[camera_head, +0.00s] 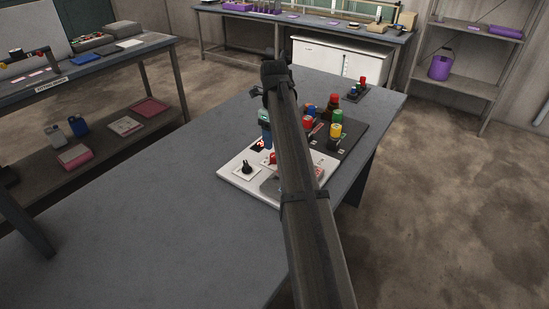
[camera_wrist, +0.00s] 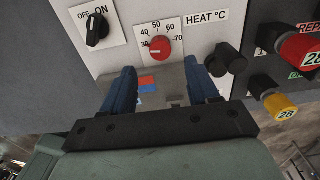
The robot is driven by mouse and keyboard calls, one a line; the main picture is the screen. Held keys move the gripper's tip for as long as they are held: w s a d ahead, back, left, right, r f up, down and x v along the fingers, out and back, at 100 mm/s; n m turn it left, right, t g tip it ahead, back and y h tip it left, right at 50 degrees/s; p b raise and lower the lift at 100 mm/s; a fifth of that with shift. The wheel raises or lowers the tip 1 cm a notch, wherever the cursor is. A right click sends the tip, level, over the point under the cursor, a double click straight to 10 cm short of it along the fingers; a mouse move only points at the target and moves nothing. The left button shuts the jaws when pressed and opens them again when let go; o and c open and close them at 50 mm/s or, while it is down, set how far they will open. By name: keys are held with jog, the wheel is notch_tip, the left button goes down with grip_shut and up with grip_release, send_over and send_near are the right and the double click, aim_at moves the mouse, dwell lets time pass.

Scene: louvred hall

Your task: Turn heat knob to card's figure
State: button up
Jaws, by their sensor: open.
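The red heat knob (camera_wrist: 160,47) sits on a white dial plate marked about 40 to 70, beside the label "HEAT °C" (camera_wrist: 207,18). Its pointer is too small to read. In the head view a red knob (camera_head: 272,158) shows on the white panel (camera_head: 232,171), partly behind my arm. My gripper (camera_wrist: 160,66) is open, its two blue fingers apart on either side just below the knob, not visibly touching it. It also shows in the head view (camera_head: 265,138), above the panel. I cannot make out a card with a readable figure.
A black OFF/ON knob (camera_wrist: 97,30) is left of the dial. Black cylinders (camera_wrist: 228,58) and red (camera_wrist: 300,52) and yellow (camera_wrist: 280,107) caps marked 28 stand to the right. A dark board (camera_head: 346,140) carries several coloured caps. The table's left part is clear.

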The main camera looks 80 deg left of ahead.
jog(key=shift+f, duration=3.7)
jog(key=shift+c, duration=0.2)
grip_shut()
